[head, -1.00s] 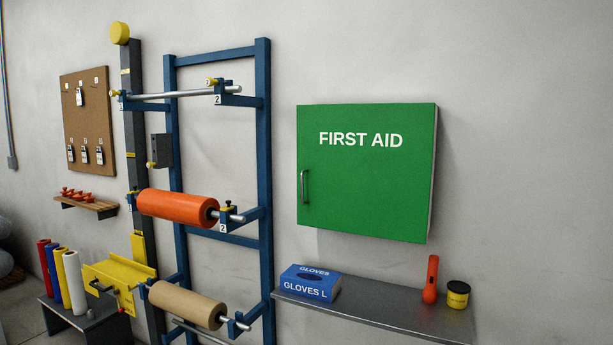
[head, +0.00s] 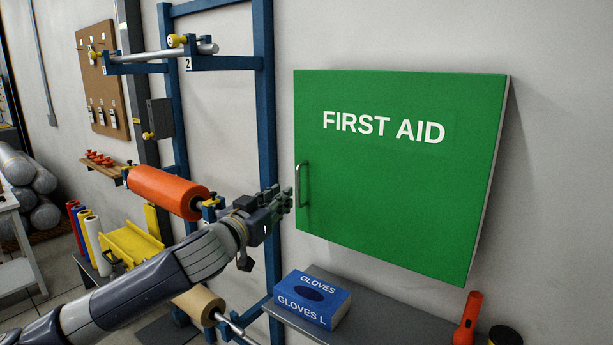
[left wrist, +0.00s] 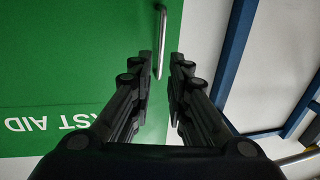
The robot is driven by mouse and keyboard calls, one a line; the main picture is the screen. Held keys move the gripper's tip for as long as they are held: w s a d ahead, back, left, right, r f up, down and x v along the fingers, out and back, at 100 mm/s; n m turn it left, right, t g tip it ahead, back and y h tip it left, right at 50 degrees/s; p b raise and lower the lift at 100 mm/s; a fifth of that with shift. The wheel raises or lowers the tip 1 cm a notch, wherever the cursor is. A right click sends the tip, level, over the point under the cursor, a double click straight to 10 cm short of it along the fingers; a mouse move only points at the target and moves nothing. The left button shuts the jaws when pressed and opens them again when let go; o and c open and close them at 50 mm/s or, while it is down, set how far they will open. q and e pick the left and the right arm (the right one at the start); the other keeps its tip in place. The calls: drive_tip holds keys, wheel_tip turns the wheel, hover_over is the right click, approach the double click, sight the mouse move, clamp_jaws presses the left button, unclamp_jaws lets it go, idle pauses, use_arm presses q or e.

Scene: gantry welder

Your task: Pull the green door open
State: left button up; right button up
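The green door (head: 400,190) of the first aid cabinet is shut on the wall, with "FIRST AID" in white. Its vertical metal handle (head: 302,184) is near the left edge. In the left wrist view the door (left wrist: 70,70) fills the left side and the handle (left wrist: 161,45) stands just beyond the fingertips. My left gripper (head: 286,200) is just left of the handle. In the left wrist view the fingers (left wrist: 161,62) are apart with nothing between them, and the handle lines up with the gap. My right gripper is not in view.
A grey shelf (head: 385,322) below the cabinet holds a blue gloves box (head: 313,299), an orange flashlight (head: 467,318) and a dark-lidded pot (head: 504,337). A blue rack (head: 265,120) with an orange roll (head: 167,191) stands close to my left arm.

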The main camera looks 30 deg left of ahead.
sight(298, 185)
use_arm(q)
drive_tip(key=w+p, duration=0.1)
drive_tip(key=w, duration=0.2)
drive_tip(key=w+a+p, duration=0.1)
drive_tip(key=w+p, duration=0.1)
drive_tip(key=w, duration=0.1)
drive_tip(key=w+p, duration=0.2)
drive_tip(key=w, duration=0.2)
drive_tip(key=shift+a+r, duration=0.1)
drive_tip(key=shift+a, duration=0.05)
clamp_jaws()
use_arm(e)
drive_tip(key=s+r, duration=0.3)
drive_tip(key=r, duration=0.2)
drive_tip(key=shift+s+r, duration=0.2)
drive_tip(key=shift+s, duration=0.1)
